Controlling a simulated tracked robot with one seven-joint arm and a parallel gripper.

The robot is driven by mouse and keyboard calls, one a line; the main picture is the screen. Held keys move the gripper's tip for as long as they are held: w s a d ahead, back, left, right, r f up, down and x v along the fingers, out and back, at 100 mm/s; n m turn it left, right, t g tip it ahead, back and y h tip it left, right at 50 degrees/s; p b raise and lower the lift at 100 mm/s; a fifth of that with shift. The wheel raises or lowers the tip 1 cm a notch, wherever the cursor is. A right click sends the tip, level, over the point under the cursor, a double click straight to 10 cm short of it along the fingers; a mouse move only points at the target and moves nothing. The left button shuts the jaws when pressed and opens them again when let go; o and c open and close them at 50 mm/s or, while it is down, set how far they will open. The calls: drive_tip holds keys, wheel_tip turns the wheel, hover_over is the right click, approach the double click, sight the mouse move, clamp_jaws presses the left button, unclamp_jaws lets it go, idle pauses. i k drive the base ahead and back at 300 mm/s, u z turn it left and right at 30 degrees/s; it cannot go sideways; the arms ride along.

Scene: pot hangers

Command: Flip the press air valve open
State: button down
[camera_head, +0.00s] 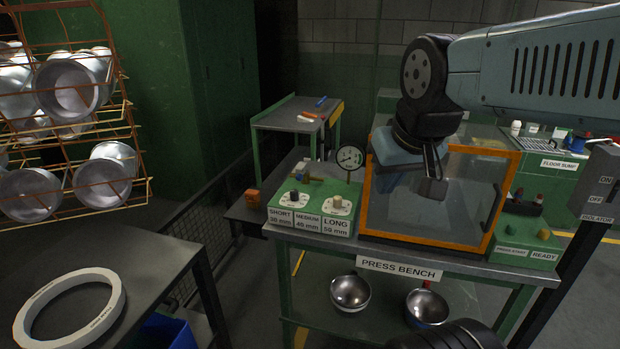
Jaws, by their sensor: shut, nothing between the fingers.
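My gripper (432,188) points down in front of the orange-framed clear guard (374,200) on the press bench (462,269). Its fingers are shut and empty. A round pressure gauge (350,158) stands on a stem at the back left of the bench, left of the guard.
The green control box (312,222) has two knobs, marked SHORT, MEDIUM and LONG. A green button box (515,242) sits right of the guard. An isolator post (596,190) stands at far right. Steel bowls (350,292) lie on the lower shelf. A wire rack of pots hangs at left.

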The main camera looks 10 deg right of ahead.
sight(300, 176)
drive_tip(key=k, duration=0.9)
drive_tip(key=u, duration=0.2)
drive_tip(key=i, duration=0.95)
drive_tip(key=z, duration=0.1)
drive_tip(key=k, duration=0.65)
drive_tip(key=z, duration=0.25)
drive_tip(key=i, duration=1.3)
drive_tip(key=u, duration=0.4)
